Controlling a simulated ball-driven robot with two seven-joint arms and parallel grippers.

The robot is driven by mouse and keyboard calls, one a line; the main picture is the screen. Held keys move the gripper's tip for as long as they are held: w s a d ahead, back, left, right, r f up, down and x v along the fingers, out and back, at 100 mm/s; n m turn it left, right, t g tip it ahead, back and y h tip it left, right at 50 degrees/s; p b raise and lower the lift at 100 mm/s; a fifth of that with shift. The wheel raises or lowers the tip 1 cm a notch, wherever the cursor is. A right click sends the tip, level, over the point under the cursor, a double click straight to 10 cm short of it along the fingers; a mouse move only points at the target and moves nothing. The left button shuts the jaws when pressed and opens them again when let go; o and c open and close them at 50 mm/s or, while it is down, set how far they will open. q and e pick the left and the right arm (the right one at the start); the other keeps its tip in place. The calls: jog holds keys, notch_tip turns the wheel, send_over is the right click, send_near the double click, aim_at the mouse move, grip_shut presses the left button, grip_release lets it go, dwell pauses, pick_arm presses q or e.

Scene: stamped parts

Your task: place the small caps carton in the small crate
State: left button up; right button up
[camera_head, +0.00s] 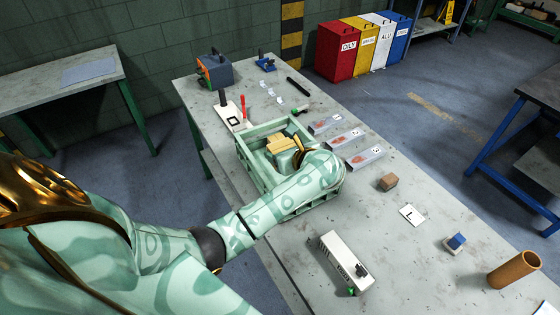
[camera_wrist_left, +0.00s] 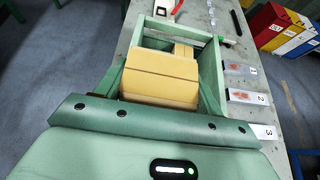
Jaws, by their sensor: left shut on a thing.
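My left gripper (camera_head: 297,150) is shut on a yellow-tan carton (camera_head: 281,144), which I take for the small caps carton; no label on it is readable. The carton also fills the middle of the left wrist view (camera_wrist_left: 160,76). The gripper and carton are over or inside the green crate (camera_head: 264,127), whose wall also shows in the left wrist view (camera_wrist_left: 211,77). Another yellow piece shows just behind the carton in the wrist view (camera_wrist_left: 183,50). Whether the carton touches the crate floor is hidden. My right gripper is not in view.
Numbered grey trays (camera_head: 343,139) line the crate's right side.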

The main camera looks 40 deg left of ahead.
pick_arm(q)
jog(key=f, duration=0.1)
jog(key=a+f, duration=0.1)
jog(key=f, duration=0.2)
jog(key=shift+s+a, duration=0.15)
jog(key=shift+s, duration=0.1)
jog(key=shift+f, duration=0.2)
jog(key=shift+b, duration=0.3)
jog(key=shift+f+b, duration=0.65)
jog(key=o, duration=1.2)
jog(key=shift+r, duration=0.1)
